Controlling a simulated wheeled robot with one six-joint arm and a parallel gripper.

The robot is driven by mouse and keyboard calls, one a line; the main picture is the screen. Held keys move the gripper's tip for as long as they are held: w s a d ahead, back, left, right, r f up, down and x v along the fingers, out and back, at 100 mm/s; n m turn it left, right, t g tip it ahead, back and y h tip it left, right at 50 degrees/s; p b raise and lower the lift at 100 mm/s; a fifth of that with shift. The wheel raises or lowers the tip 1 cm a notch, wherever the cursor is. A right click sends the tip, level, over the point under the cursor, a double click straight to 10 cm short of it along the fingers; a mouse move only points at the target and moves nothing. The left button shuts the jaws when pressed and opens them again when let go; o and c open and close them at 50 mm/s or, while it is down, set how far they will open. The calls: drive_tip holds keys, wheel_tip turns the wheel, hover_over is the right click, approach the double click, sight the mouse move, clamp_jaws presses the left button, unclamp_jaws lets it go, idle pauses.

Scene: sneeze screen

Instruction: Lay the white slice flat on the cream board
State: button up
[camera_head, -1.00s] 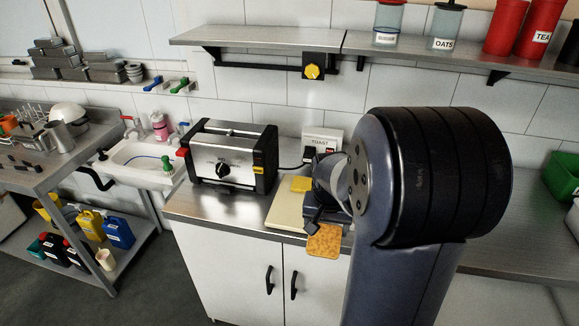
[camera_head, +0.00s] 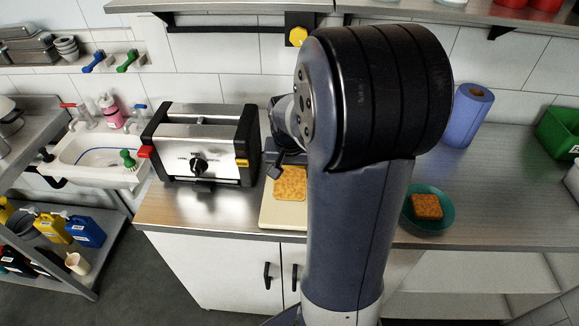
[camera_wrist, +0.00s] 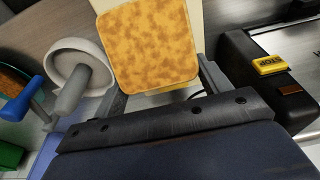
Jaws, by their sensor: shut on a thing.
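My gripper (camera_wrist: 160,88) is shut on a golden-brown toasted slice (camera_wrist: 150,45), which also shows in the head view (camera_head: 290,183). I see no plainly white slice. The cream board (camera_head: 283,218) lies on the steel counter right of the toaster, and the held slice appears over it. A cream strip of the board shows behind the slice in the wrist view (camera_wrist: 196,14). I cannot tell whether the slice touches the board. My arm hides the board's right part and most of the gripper in the head view.
The toaster (camera_head: 205,150) stands close on the left. A second brown slice (camera_head: 426,206) lies on a teal plate (camera_head: 447,217) right of my arm. A blue paper roll (camera_head: 467,115) stands behind it. A shelf (camera_head: 220,5) runs above. The counter at right is mostly clear.

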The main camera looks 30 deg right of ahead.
drive_tip(key=shift+r, duration=0.1)
wheel_tip(320, 180, down, 7)
drive_tip(key=b, duration=0.6)
drive_tip(key=o, duration=1.1)
drive_tip(key=shift+c, duration=0.2)
drive_tip(key=r, duration=0.3)
drive_tip(key=s+a+r, duration=0.1)
drive_tip(key=r, duration=0.6)
drive_tip(key=shift+s+a+r, duration=0.15)
drive_tip(key=shift+s+r, duration=0.05)
drive_tip(key=shift+s, duration=0.2)
drive_tip(key=shift+f, duration=0.1)
